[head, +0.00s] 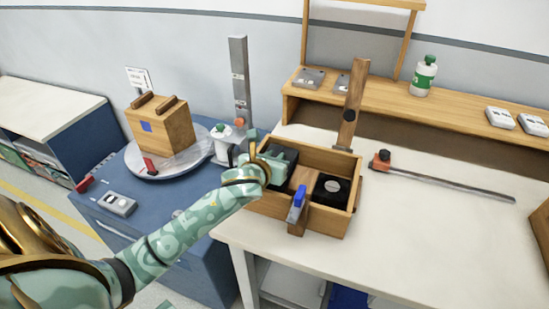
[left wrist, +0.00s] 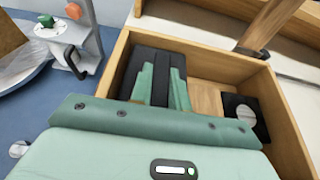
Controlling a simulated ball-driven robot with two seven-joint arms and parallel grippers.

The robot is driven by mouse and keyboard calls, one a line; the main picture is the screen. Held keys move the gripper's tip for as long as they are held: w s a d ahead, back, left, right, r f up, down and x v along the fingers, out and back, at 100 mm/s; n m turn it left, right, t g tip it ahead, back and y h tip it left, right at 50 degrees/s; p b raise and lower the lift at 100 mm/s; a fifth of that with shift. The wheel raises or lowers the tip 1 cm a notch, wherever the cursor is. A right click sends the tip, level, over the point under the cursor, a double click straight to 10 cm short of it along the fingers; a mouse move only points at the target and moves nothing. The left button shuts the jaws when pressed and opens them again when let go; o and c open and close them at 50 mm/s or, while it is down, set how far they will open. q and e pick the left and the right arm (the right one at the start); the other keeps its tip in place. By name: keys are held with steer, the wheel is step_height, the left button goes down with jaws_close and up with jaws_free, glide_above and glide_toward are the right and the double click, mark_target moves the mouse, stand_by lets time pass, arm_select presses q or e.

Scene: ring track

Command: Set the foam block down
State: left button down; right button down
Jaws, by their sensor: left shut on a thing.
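The wooden box (head: 344,220) stands open on the white table in the head view. My left gripper (head: 283,167) reaches down into its left part. In the left wrist view my left gripper (left wrist: 160,85) is shut on a dark block, which looks like the foam block (left wrist: 160,64). The block is inside the walls of the wooden box (left wrist: 118,48), near its left back corner. The fingers hide part of it, and I cannot tell whether it touches the box floor. My right gripper is not in view.
A black piece with a round part (head: 331,188) sits at the box's right. A blue-handled clamp (head: 297,204) is on the front wall, and a wooden post (head: 354,105) rises behind. An orange-ended bar clamp (head: 440,176) lies right; the table in front of it is clear.

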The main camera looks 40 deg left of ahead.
arm_select(q)
steer(key=shift+s+d+f, duration=0.1)
steer(key=shift+f, duration=0.6)
steer(key=c, duration=1.4)
jaws_free()
steer(key=shift+f, duration=0.1)
steer(key=shift+o, duration=0.3)
steer(key=shift+f, duration=0.1)
steer(key=shift+r, duration=0.35)
steer(key=p+v, duration=0.2)
steer(key=v, duration=0.3)
steer(key=r+p+v, duration=0.1)
steer(key=p+v, duration=0.1)
steer(key=v, duration=0.3)
steer(key=shift+s+r, duration=0.15)
steer(key=shift+r, duration=0.1)
steer(key=shift+s+d+r, duration=0.15)
steer(key=shift+s+r, duration=0.1)
steer(key=shift+s, duration=0.4)
